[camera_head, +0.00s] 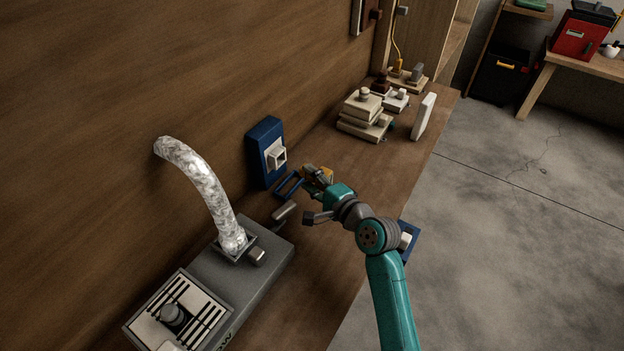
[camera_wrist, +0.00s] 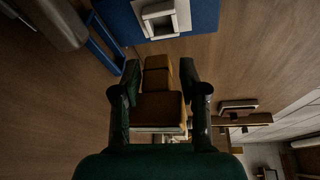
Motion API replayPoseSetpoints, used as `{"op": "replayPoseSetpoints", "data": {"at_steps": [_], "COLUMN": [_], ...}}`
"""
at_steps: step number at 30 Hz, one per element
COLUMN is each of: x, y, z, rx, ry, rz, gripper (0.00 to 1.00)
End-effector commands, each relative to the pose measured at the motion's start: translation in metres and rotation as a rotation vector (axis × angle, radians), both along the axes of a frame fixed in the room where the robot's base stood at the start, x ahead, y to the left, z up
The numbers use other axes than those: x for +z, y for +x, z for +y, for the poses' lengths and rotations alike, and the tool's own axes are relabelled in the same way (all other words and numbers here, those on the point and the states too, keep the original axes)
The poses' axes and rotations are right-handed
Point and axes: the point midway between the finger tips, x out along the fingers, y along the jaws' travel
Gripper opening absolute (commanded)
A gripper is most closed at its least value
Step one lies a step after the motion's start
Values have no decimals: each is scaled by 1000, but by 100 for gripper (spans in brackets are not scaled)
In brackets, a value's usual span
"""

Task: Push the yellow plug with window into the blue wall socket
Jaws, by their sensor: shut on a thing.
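The blue wall socket (camera_head: 258,146) is mounted on the brown wooden wall, with a white square receptacle on its front face. In the wrist view the blue socket (camera_wrist: 203,15) is at the top, partly cut off. My gripper (camera_head: 314,180) is shut on the yellow plug (camera_head: 326,173), to the right of and slightly below the socket. In the wrist view the plug (camera_wrist: 158,82) sits between both fingers, pointing toward the white receptacle, with a visible gap. The plug's window cannot be made out.
A blue open frame (camera_head: 289,185) is just below the socket, near the plug. A grey heater unit (camera_head: 262,275) with a silver duct (camera_head: 202,180) stands at left. Stacked beige blocks (camera_head: 362,112) and a white panel (camera_head: 423,116) are farther back. A blue item (camera_head: 409,240) is beside my arm.

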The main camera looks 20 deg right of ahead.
Motion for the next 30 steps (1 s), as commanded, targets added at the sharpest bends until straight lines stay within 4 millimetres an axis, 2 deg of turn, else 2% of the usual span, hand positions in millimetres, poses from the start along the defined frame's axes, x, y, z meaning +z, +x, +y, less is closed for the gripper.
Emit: {"op": "replayPoseSetpoints", "data": {"at_steps": [18, 30], "x": [0, 1], "y": [39, 44], "z": [28, 32], "rx": [2, 1], "ry": [1, 1], "rz": [-1, -1], "gripper": [0, 0]}}
